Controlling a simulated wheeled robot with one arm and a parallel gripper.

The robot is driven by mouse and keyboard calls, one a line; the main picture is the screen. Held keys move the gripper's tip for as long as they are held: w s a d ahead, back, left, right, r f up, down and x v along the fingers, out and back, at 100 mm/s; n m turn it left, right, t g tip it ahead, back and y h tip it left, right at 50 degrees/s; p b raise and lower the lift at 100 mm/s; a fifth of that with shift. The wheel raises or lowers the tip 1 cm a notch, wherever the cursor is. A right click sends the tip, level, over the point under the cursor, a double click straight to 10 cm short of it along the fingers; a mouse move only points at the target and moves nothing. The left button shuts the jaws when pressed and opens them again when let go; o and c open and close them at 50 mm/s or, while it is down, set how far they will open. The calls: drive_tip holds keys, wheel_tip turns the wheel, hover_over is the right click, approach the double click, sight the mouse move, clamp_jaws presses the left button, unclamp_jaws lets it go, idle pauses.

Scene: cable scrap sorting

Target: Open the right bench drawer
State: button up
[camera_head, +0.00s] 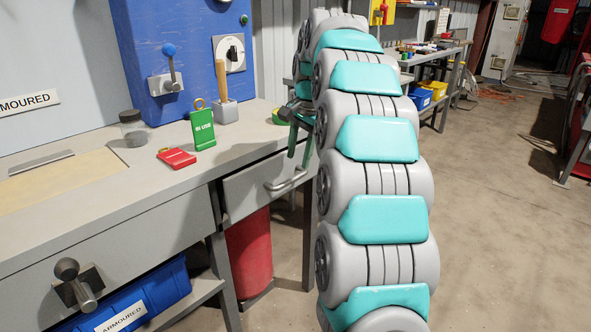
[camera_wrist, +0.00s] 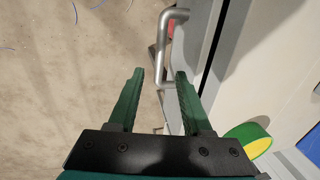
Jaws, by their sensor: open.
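The right bench drawer (camera_head: 250,190) has a grey front under the benchtop and looks shut. Its metal bar handle (camera_head: 287,181) also shows in the wrist view (camera_wrist: 163,45). My gripper (camera_head: 296,148) has green fingers pointing down beside the benchtop's right front edge, above the handle in the head view. In the wrist view my gripper (camera_wrist: 160,74) is open, and the handle's bar runs between the two fingertips in the picture. I cannot tell whether the fingers reach down to the bar's level. Nothing is visibly held.
On the bench (camera_head: 100,190) are a red tag (camera_head: 177,158), a green tag (camera_head: 202,130), a dark jar (camera_head: 134,128) and a wooden-handled tool (camera_head: 224,95). A green and yellow roll (camera_wrist: 248,138) lies near the gripper. A red cylinder (camera_head: 250,250) stands below the drawer. Open floor lies in front.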

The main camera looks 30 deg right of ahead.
sight(295, 177)
drive_tip(key=shift+w+a+f, duration=0.1)
drive_tip(key=shift+w+f, duration=0.05)
drive_tip(key=shift+f, duration=0.8)
drive_tip(key=shift+w+a+f, duration=0.1)
drive_tip(key=shift+w+f, duration=0.1)
drive_tip(key=shift+f, duration=0.75)
drive_tip(key=shift+w+f, duration=0.15)
drive_tip(key=shift+f, duration=0.8)
drive_tip(key=shift+c, duration=0.3)
clamp_jaws()
